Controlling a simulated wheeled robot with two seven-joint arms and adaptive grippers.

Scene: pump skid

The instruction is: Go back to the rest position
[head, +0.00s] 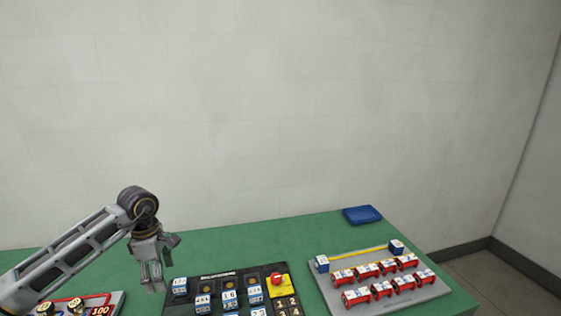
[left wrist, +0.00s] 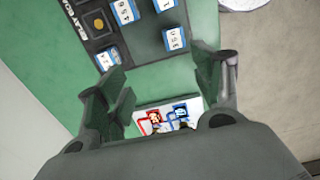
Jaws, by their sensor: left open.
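My left gripper (head: 161,262) is open and empty. In the head view it hangs above the green table (head: 210,262), just left of the black panel. In the left wrist view, the two fingers of the left gripper (left wrist: 165,90) stand apart with only the green surface and a white board between and beyond them. My left arm reaches in from the left edge of the head view. My right gripper is in neither view.
The black panel (head: 208,311) holds blue-and-white blocks and a red button (head: 277,279) on yellow. A grey board (head: 408,301) at right carries several red spools and a yellow strip. A blue tray (head: 362,215) lies at the back. Another board (head: 118,297) is partly behind my arm.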

